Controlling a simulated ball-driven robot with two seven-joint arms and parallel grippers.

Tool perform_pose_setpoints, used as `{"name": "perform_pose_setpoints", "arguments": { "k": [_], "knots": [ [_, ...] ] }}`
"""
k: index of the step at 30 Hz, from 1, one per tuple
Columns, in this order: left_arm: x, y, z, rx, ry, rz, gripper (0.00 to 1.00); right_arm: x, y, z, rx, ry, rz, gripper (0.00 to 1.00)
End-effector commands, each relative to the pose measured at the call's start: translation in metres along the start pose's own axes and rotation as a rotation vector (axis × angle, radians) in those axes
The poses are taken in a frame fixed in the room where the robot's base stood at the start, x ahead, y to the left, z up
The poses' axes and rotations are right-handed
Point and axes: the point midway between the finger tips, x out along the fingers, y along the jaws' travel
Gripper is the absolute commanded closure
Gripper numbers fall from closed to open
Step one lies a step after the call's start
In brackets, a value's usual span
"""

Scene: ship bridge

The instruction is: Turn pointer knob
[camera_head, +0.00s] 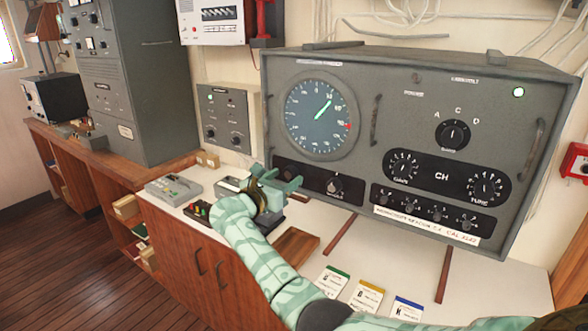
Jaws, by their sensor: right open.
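A large grey instrument panel (385,100) fills the right half of the view. It has a black pointer knob (452,134) at the upper right, with the letters A, C and D around it. A smaller knob with a light pointer (335,187) sits on a black strip below the round dial. My right gripper (287,183) is open and empty. It is in front of the panel's lower left corner, left of both knobs, and hides part of the black strip. Whether it touches the panel cannot be told. My left gripper is not in view.
The round dial (320,115) has a green needle. CH knobs (404,164) and a row of small knobs lie lower right. A small grey box (224,117) stands left of the panel.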

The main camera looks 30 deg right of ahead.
Motion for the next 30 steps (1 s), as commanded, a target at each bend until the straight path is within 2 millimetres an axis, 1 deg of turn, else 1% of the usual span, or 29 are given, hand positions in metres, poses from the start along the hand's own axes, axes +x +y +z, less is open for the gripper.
{"name": "perform_pose_setpoints", "arguments": {
  "k": [12,13,14,15,17,18,26,30],
  "knots": [
    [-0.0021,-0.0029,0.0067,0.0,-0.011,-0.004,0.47,0.003,-0.0004,-0.0002,0.0,0.0,0.001,0.41],
    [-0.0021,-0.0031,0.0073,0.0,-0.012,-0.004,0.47,0.0029,-0.0004,-0.0003,0.0,0.0,0.001,0.47],
    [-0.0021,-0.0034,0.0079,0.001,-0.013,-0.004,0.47,0.0029,-0.0004,-0.0003,0.0,0.0,0.001,0.55],
    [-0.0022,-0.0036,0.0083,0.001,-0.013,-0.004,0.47,0.0029,-0.0004,-0.0003,0.0,0.0,0.001,0.66],
    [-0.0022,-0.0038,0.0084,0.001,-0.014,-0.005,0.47,0.0029,-0.0004,-0.0002,0.0,0.0,0.001,0.83],
    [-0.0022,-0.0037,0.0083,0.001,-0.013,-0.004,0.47,0.0029,-0.0004,-0.0002,0.0,0.0,0.001,0.86],
    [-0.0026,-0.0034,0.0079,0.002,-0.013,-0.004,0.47,0.003,-0.0005,-0.0002,-0.017,0.0,0.001,0.86],
    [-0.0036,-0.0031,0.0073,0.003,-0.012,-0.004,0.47,0.003,-0.0006,0.0,-0.063,0.0,0.001,0.86]
  ]
}}
